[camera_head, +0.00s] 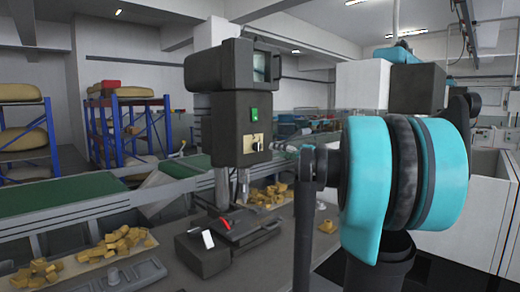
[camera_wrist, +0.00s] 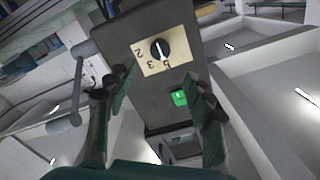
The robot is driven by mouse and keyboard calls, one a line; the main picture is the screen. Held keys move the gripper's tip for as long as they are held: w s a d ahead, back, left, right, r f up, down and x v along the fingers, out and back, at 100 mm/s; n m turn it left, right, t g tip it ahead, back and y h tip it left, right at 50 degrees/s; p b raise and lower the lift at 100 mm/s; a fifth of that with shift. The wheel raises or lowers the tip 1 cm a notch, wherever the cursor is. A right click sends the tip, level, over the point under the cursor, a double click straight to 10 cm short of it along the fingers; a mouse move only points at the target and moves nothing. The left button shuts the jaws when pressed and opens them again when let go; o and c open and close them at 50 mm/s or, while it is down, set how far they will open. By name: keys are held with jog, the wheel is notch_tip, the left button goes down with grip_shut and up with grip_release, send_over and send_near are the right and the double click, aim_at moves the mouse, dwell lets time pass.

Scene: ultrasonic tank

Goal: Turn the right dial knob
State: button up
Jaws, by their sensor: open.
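A round black dial knob (camera_wrist: 160,50) with a white pointer line sits on a beige number plate (camera_wrist: 152,66) in the wrist view. The plate is on the dark machine housing (camera_wrist: 150,112), with a green switch (camera_wrist: 180,97) beside it. Only one dial shows there. My gripper (camera_wrist: 158,82) is open, its dark fingers spread on either side of the housing in the picture. The knob appears beyond the fingertips, with nothing between them and it.
In the head view, a red-handled vise (camera_head: 226,222) sits below the machine on the bench. Yellow blocks (camera_head: 122,241) lie in piles at the left. A green conveyor (camera_head: 70,192) runs behind. My teal arm covers much of the right side.

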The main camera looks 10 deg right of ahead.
aim_at(259, 147)
jog(key=x, duration=1.1)
jog(key=c, duration=1.2)
